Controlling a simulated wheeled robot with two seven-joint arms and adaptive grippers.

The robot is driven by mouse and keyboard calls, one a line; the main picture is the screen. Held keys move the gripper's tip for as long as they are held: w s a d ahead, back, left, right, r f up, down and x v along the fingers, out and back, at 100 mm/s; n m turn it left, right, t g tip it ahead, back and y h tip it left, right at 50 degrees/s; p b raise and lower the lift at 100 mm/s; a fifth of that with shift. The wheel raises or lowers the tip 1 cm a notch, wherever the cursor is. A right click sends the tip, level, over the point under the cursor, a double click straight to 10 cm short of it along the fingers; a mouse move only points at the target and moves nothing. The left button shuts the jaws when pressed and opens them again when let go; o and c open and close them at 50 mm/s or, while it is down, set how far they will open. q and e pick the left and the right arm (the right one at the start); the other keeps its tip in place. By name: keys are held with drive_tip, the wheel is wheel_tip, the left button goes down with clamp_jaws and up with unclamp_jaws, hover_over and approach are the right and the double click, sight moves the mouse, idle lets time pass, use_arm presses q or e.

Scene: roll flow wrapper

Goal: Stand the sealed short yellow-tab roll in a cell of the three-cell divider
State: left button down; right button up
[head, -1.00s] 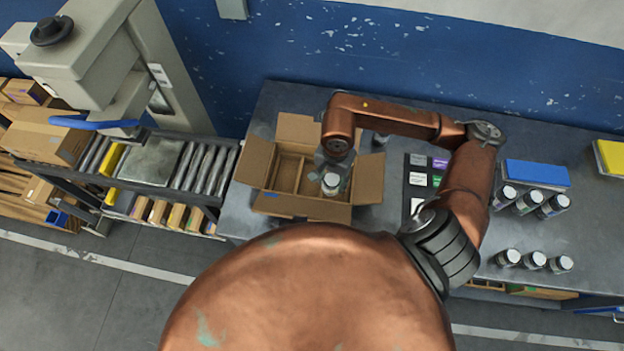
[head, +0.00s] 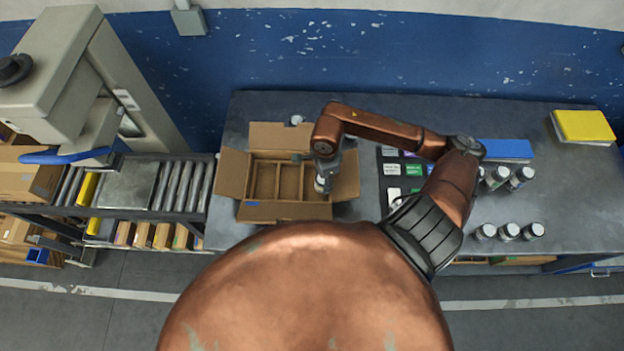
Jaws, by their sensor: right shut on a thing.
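The three-cell divider (head: 277,184) sits inside an open cardboard carton (head: 232,173) on the grey table. Its left and middle cells look empty. My right gripper (head: 322,178) is over the right side of the carton and shut on a small pale roll (head: 320,185). The roll is at the right cell, partly covered by the gripper; I cannot tell whether it touches the cell floor. No yellow tab can be made out on it. My left gripper is not in view.
Several jar-like rolls (head: 509,231) stand on the right of the table, near a blue block (head: 506,149) and a yellow block (head: 583,125). A card with coloured squares (head: 392,170) lies right of the carton. A roller conveyor (head: 180,185) adjoins on the left.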

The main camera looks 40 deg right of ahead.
drive_tip(key=w+f, duration=0.4)
drive_tip(key=f, duration=0.1)
drive_tip(key=shift+w+d+f, duration=0.1)
drive_tip(key=shift+w+f, duration=0.1)
drive_tip(key=shift+w, duration=0.2)
wheel_tip(320, 180, down, 3)
drive_tip(key=shift+w+r+p, duration=0.1)
drive_tip(key=shift+w+p, duration=0.05)
drive_tip(key=shift+p, duration=0.6)
drive_tip(key=shift+f, duration=0.45)
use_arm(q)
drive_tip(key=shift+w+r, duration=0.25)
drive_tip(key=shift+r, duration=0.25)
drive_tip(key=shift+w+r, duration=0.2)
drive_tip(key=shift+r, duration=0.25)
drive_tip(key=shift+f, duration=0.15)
use_arm(e)
drive_tip(key=shift+f, duration=0.1)
drive_tip(key=o, duration=1.2)
drive_tip(key=shift+o, duration=0.2)
